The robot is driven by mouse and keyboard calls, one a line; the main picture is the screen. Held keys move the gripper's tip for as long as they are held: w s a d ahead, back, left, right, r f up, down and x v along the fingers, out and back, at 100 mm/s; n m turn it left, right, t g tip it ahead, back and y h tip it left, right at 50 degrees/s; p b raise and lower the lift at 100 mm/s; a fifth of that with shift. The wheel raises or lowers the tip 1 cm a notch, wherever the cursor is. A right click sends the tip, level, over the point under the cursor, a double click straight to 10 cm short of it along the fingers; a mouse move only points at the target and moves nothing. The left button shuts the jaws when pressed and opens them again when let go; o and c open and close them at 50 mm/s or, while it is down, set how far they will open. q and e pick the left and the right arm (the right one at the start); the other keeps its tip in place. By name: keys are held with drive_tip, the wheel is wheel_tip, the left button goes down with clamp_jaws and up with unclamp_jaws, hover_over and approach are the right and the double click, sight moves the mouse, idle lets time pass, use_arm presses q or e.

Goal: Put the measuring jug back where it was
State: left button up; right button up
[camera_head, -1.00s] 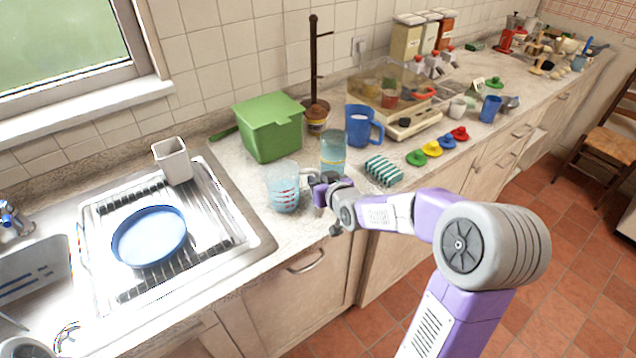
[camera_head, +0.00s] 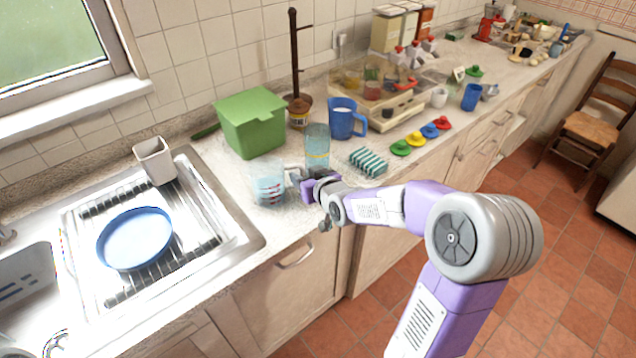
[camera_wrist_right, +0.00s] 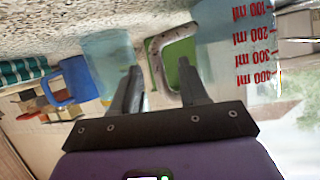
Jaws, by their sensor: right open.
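The measuring jug (camera_head: 268,184) is clear with red markings. It stands upright on the counter, right of the sink. In the right wrist view its wall with red markings (camera_wrist_right: 255,50) fills the upper right, and its curved handle (camera_wrist_right: 158,60) shows by the fingertips. My right gripper (camera_head: 300,180) is open, just right of the jug on the handle side. In the wrist view the fingers (camera_wrist_right: 160,85) are apart, with the handle at or between their tips; contact is not clear. My left gripper is not in view.
A clear bluish glass (camera_head: 317,150) stands close behind my right gripper. A striped sponge (camera_head: 368,162), a blue mug (camera_head: 345,120) and a green box (camera_head: 250,125) are near. A blue bowl (camera_head: 135,238) and a beige cup (camera_head: 155,162) are on the drainer.

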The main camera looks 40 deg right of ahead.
drive_tip(key=d+p+v, duration=0.1)
drive_tip(key=v, duration=0.9)
drive_tip(key=shift+s+a+r+p, duration=0.2)
drive_tip(key=shift+s+a+p, duration=0.15)
drive_tip(key=shift+a, duration=0.2)
